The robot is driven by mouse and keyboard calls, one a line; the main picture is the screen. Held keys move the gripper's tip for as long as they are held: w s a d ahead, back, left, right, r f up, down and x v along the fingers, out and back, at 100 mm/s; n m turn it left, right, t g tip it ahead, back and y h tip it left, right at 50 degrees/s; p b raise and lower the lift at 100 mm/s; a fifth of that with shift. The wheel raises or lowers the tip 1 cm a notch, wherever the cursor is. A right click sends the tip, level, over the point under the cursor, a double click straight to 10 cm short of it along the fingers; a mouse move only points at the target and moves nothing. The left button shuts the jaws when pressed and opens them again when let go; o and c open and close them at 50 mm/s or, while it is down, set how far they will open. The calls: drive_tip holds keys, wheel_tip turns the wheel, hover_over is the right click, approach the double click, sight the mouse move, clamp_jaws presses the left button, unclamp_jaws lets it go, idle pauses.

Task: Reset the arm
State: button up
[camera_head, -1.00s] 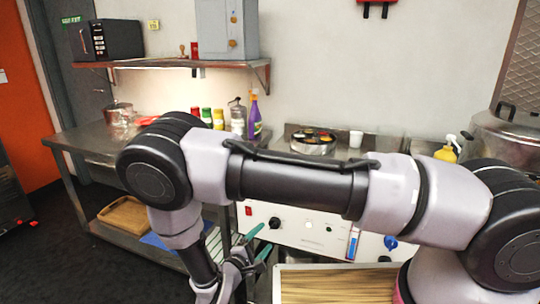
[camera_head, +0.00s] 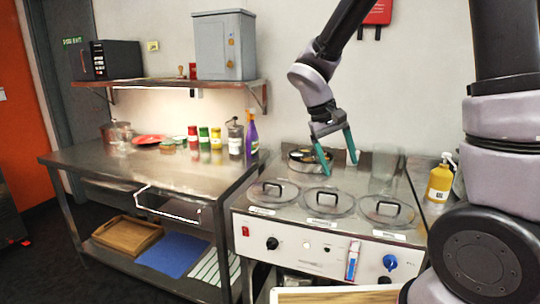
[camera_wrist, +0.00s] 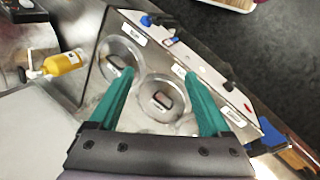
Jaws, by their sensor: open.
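My gripper (camera_head: 340,163) hangs from my raised arm above the back of the steel counter unit (camera_head: 262,213), with its two green fingers apart and nothing between them. In the wrist view the open gripper (camera_wrist: 158,95) points down over the unit's top, where round lids with black handles show below the fingers.
Lids (camera_head: 328,203) cover the unit's top. A yellow pump bottle (camera_head: 439,182) stands to the right. Several bottles and a purple spray bottle (camera_head: 252,137) stand on the left table (camera_head: 110,158). A shelf (camera_head: 170,83) holds a grey box (camera_head: 224,45).

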drive_tip(key=s+d+r+m+t+y, duration=0.3)
drive_tip(key=s+r, duration=0.2)
drive_tip(key=r, duration=0.3)
drive_tip(key=s+d+r+m+t+y, duration=0.2)
drive_tip(key=s+d+r+t+y, duration=0.1)
drive_tip(key=r, duration=0.5)
drive_tip(key=shift+s+d+r+m+t, duration=0.4)
drive_tip(key=shift+s+d, duration=0.25)
drive_tip(key=shift+s, duration=0.55)
